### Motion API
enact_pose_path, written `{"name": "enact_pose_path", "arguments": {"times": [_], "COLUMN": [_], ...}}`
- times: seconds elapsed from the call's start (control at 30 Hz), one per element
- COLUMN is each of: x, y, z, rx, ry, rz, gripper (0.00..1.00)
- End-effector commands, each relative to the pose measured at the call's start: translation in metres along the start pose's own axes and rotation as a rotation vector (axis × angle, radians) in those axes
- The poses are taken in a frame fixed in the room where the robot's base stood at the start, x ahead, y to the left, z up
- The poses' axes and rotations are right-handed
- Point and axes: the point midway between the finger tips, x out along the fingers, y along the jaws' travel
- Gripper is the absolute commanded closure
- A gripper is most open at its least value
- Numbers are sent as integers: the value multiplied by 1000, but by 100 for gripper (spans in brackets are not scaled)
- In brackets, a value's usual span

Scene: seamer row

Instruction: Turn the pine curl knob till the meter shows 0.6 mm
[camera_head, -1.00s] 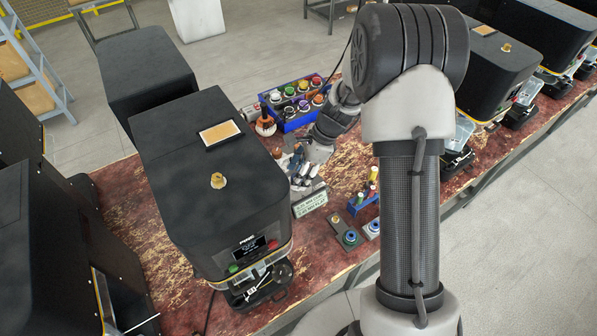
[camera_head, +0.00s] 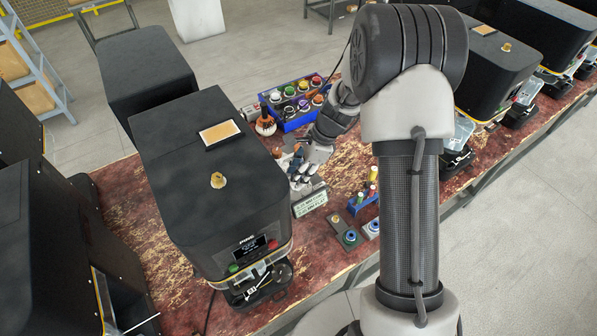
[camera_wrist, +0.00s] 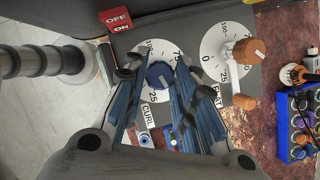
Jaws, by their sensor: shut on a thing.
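The curl knob (camera_wrist: 160,73) is dark blue and sits on a white round dial marked CURL, with several numbers round it. My gripper (camera_wrist: 158,82) has its blue-grey fingers on both sides of this knob and is shut on it. In the head view my gripper (camera_head: 301,173) is beside the black machine, where the knob is hidden. A small grey meter (camera_head: 311,202) with a pale text screen stands by the machine; its digits are too small to read. The machine's front display (camera_head: 250,246) is also too small to read.
A second dial with an orange-brown knob (camera_wrist: 245,55) is close to the right of my fingers. A red OFF/ON sign (camera_wrist: 117,18) is at the upper left. A blue rack (camera_head: 292,103) with several colored items stands behind my gripper. A button box (camera_head: 347,236) is nearer.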

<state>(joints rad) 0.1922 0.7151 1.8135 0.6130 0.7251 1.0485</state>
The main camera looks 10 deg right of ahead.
Motion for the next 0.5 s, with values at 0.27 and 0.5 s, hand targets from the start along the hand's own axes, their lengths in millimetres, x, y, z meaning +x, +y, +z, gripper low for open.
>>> {"name": "enact_pose_path", "arguments": {"times": [0.27, 0.5], "x": [0, 1], "y": [0, -2], "z": [0, 0], "rx": [-37, -165], "ry": [0, -1], "rz": [16, 68], "gripper": [98, 98]}}
